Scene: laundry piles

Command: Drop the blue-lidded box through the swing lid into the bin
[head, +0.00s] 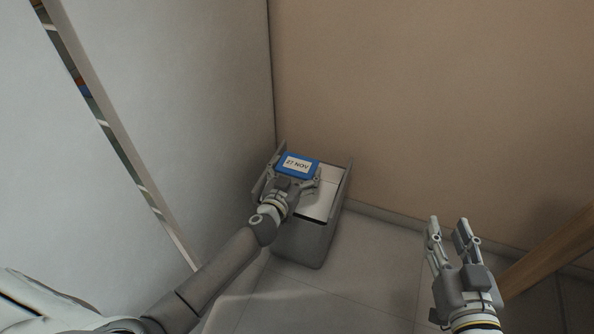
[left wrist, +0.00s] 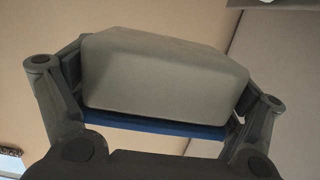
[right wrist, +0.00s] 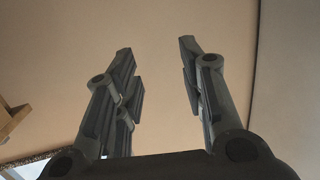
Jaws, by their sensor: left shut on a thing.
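The blue-lidded box (head: 298,166) has a label reading "27 NOV" on its lid. My left gripper (head: 293,181) is shut on it and holds it above the far part of the grey bin (head: 308,243). In the left wrist view the box's pale body (left wrist: 160,75) sits between both fingers, with the blue lid's edge (left wrist: 155,126) below it. The bin's pale swing lid (head: 317,200) is partly hidden by the gripper and box. My right gripper (head: 450,238) is open and empty, right of the bin; it also shows in the right wrist view (right wrist: 160,60).
The bin stands in a corner between a grey wall (head: 190,90) and a tan wall (head: 430,90). A wooden piece (head: 550,252) is at the right, beyond my right gripper. The tiled floor (head: 375,270) between the bin and my right gripper is clear.

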